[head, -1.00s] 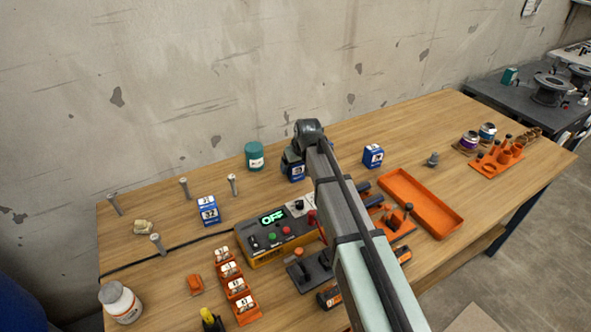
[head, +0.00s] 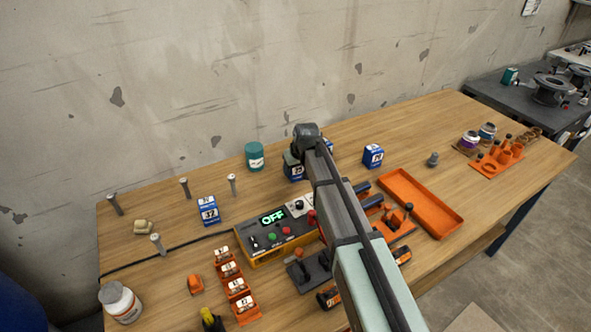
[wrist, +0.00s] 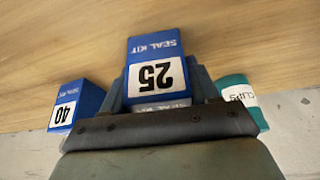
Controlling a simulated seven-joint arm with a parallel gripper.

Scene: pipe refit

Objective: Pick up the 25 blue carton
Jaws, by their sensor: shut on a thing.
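The 25 blue carton (wrist: 155,72) is in the middle of the wrist view, with a white label reading 25 and "SEAL KIT" print. My gripper (wrist: 162,92) is shut on it, with a grey-blue finger at each side. In the head view, a blue carton with a white label (head: 294,172) shows at the end of my arm, partly covered by my gripper (head: 297,157). Its number is too small to read there. My arm hides much of the area to its right.
A blue carton marked 40 (wrist: 75,105) and a teal clips can (wrist: 238,97) flank the held carton; the can also shows in the head view (head: 255,156). A blue 37 carton (head: 209,211), control box (head: 275,234) and empty orange tray (head: 420,203) stand around on the bench.

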